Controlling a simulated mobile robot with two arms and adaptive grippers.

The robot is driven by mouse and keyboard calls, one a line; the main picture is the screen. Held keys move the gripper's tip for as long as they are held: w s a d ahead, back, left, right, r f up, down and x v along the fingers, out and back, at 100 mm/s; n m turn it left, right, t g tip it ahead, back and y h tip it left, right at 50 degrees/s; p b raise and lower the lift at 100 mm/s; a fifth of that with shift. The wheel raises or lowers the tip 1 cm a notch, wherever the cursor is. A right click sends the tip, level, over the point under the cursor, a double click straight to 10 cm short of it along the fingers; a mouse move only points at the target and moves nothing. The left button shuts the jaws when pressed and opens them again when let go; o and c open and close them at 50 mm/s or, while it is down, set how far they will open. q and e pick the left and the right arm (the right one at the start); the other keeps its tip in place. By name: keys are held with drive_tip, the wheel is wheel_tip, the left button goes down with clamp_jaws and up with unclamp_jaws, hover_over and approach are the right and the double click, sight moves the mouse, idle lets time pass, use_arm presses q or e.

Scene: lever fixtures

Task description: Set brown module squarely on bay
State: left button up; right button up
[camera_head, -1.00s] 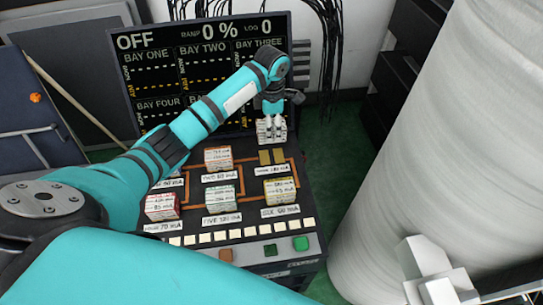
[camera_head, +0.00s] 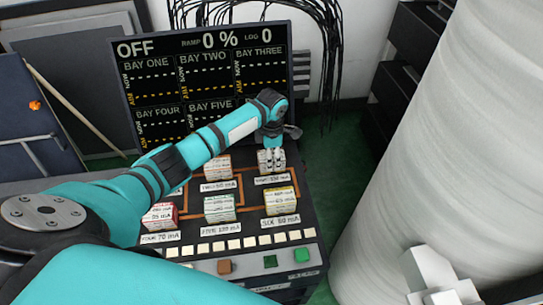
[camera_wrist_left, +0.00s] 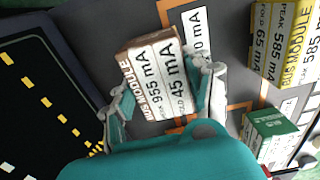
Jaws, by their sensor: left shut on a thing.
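The brown module (camera_wrist_left: 152,82) is a white labelled block with a brown edge band, reading 955 mA and 45 mA in the left wrist view. My left gripper (camera_wrist_left: 160,98) is shut on it, a finger on either side. In the head view, the module (camera_head: 271,163) is in the left gripper (camera_head: 271,152) at the bay three place, behind that bay's label (camera_head: 271,179). The module and fingers hide the bay's contacts. I cannot tell whether its underside touches the bay. The right gripper is not in view.
Other modules stand on the dark console: bay two (camera_head: 217,168), red-topped bay four (camera_head: 160,217), green-topped bay five (camera_head: 219,209) and yellow-topped bay six (camera_head: 280,202). Pale keys and a green button (camera_head: 302,255) line the front. A display (camera_head: 208,75) reading OFF stands behind.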

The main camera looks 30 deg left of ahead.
use_arm(q)
drive_tip(key=shift+f, duration=0.15)
drive_tip(key=o, duration=1.2)
wheel_tip(320, 180, up, 12)
drive_tip(key=shift+r+p, duration=0.15)
drive_tip(key=shift+p, duration=0.65)
